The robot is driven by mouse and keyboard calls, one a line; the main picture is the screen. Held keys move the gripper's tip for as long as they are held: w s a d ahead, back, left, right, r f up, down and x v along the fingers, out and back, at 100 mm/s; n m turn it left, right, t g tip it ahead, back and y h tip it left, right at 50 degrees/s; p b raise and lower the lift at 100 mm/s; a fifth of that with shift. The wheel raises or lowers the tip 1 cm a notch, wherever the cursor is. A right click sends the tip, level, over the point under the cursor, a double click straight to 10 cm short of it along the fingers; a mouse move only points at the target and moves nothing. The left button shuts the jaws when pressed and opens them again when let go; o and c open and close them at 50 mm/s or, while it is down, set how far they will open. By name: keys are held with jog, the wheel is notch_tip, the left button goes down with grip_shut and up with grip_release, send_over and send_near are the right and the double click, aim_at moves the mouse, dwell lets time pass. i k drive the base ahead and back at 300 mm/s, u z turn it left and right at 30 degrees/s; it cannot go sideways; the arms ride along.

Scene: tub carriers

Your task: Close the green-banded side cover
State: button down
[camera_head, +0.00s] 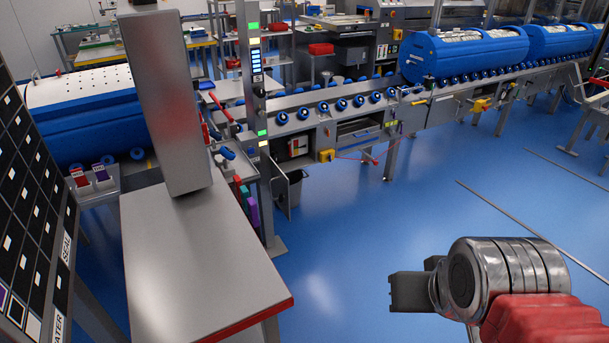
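I cannot make out a side cover with a clear green band. A narrow grey panel (281,194) stands ajar under the conveyor, beside a dark bin; its band colour is not readable. Green labels (262,133) sit on the upright post (255,80), and a small teal piece (244,191) hangs between a red and a purple one by the bench. My gripper (398,291) is at the lower right over the open floor, well apart from all of these. Its dark end points left, and its fingers are not distinct enough to show a gap.
A grey bench with a red edge (200,265) and a tall grey box (165,100) fill the left front. A blue tub (85,110) lies behind. The roller conveyor (340,105) carries blue tubs (465,53) at the right. Blue floor (370,220) is clear in the middle.

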aim_at(280, 181)
jog(key=z, duration=0.45)
jog(key=i, duration=2.7)
jog(key=u, duration=2.2)
